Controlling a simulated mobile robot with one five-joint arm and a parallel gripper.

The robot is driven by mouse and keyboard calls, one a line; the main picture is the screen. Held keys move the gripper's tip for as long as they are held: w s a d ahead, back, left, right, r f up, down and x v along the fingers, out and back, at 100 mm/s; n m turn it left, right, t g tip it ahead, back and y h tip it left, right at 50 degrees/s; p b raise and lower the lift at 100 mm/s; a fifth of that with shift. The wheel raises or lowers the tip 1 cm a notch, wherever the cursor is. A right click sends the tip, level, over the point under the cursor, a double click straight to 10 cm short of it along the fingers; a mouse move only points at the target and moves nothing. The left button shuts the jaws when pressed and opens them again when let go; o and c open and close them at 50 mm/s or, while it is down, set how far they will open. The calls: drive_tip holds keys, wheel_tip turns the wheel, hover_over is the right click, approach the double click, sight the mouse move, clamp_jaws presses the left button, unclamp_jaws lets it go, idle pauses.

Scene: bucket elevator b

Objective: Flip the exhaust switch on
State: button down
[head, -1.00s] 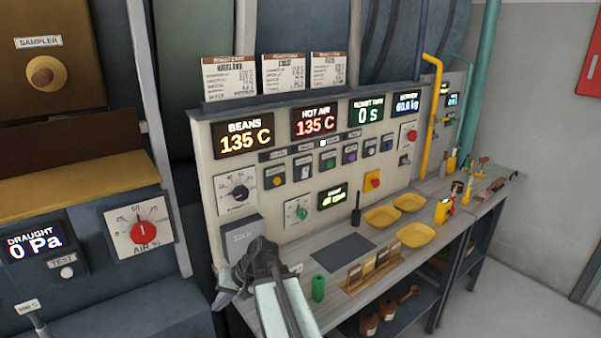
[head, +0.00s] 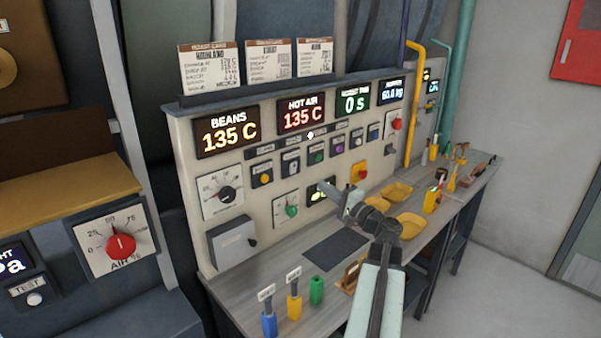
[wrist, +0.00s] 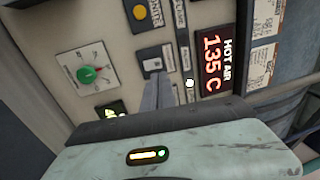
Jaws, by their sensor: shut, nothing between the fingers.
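The control panel (head: 247,205) carries a row of buttons and switches under its displays. The labels are too small to read, so I cannot tell for sure which is the exhaust switch. One switch plate with a dark toggle (head: 291,162) sits right of the yellow button (head: 262,179). In the wrist view a switch plate (wrist: 151,61) shows just beyond my fingertips, next to the yellow button (wrist: 140,12). My gripper (head: 348,194) is shut and empty, pointing at the panel; its fingers (wrist: 158,84) partly cover what lies behind. Contact cannot be told.
A green-knob dial (head: 291,211) and a black-knob dial (head: 226,194) sit low on the panel. A red emergency-style button (head: 360,172) is nearby.

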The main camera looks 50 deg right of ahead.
sight(292, 164)
drive_tip(key=w, duration=0.4)
drive_tip(key=w+r+p, duration=0.1)
drive_tip(key=w, duration=0.3)
drive_tip(key=w+d+r+p, duration=0.1)
drive_tip(key=w, duration=0.3)
drive_tip(key=shift+w+d, duration=0.1)
drive_tip(key=shift+w, duration=0.65)
drive_tip(key=shift+w+a+r+p, duration=0.15)
drive_tip(key=shift+a+r+p, duration=0.05)
drive_tip(key=shift+a+p, duration=0.1)
drive_tip(key=shift+d+f, duration=0.1)
drive_tip(key=shift+d, duration=0.05)
drive_tip(key=s+r+p, duration=0.2)
drive_tip(key=s, duration=1.2)
drive_tip(key=shift+a, duration=0.45)
